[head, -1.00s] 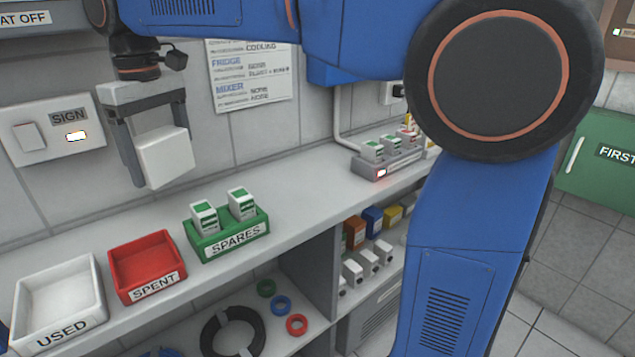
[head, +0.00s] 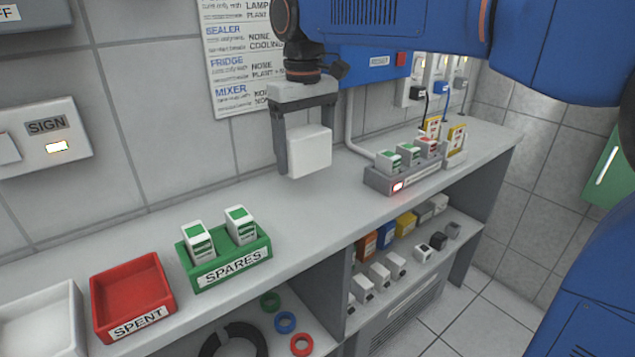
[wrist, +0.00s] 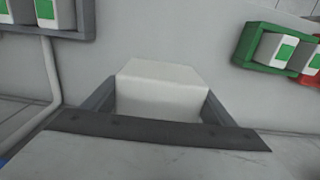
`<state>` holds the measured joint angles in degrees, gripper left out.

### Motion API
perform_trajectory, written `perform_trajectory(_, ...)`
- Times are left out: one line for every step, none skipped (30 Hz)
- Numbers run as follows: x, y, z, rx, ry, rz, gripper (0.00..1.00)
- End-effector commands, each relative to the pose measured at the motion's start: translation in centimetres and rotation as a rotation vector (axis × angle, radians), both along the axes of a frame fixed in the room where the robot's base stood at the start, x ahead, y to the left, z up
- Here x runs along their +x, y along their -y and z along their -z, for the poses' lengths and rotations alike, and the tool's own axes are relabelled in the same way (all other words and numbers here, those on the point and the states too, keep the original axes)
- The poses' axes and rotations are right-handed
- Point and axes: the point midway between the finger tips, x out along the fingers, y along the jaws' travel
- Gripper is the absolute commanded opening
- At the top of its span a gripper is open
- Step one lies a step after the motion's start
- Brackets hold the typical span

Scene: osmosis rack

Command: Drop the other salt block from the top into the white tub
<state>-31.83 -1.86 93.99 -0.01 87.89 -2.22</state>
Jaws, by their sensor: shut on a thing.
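My gripper (head: 308,150) is shut on a white salt block (head: 311,152) and holds it above the counter, between the green spares tray and the grey charging rack. The block (wrist: 160,88) also shows between the fingers in the wrist view. A white open tub (head: 42,325) is at the lower left of the head view, partly cut off by the frame edge. My gripper is well to the right of that tub. No other salt block is in sight.
A red SPENT tray (head: 130,297) and a green SPARES tray (head: 225,258) with two cartridges stand on the counter (head: 320,215). A grey rack (head: 402,180) with several cartridges stands to the right. Shelves below hold rings and small boxes. The wall (head: 150,110) is close behind.

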Motion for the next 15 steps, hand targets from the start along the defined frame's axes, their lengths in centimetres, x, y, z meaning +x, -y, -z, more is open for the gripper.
perform_trajectory(0.0, 0.0, 0.7, 0.0, 0.0, 0.0, 0.21)
perform_trajectory(-0.1, 0.0, 1.1, 0.0, 0.0, 0.0, 0.21)
perform_trajectory(0.0, 0.0, 1.5, 0.001, 0.001, 0.0, 0.21)
perform_trajectory(0.0, 0.0, 1.8, 0.001, 0.001, 0.0, 0.21)
perform_trajectory(0.0, 0.0, 2.0, 0.001, 0.001, 0.0, 0.21)
perform_trajectory(0.0, 0.0, 2.3, 0.001, 0.001, 0.0, 0.21)
perform_trajectory(0.0, 0.0, 2.4, 0.001, 0.001, 0.0, 0.21)
perform_trajectory(0.0, 0.0, 2.5, 0.001, 0.002, 0.0, 0.21)
perform_trajectory(0.0, 0.0, 2.6, 0.001, 0.002, 0.0, 0.21)
perform_trajectory(0.0, 0.0, 2.7, 0.002, 0.002, 0.0, 0.21)
perform_trajectory(0.0, 0.0, 2.8, 0.002, 0.002, 0.0, 0.21)
perform_trajectory(0.0, 0.0, 3.1, 0.002, 0.002, 0.0, 0.21)
perform_trajectory(0.0, 0.0, 3.3, 0.001, 0.002, 0.0, 0.21)
perform_trajectory(0.0, 0.0, 3.6, 0.001, 0.001, 0.0, 0.21)
perform_trajectory(0.0, 0.0, 4.0, 0.0, 0.0, 0.0, 0.21)
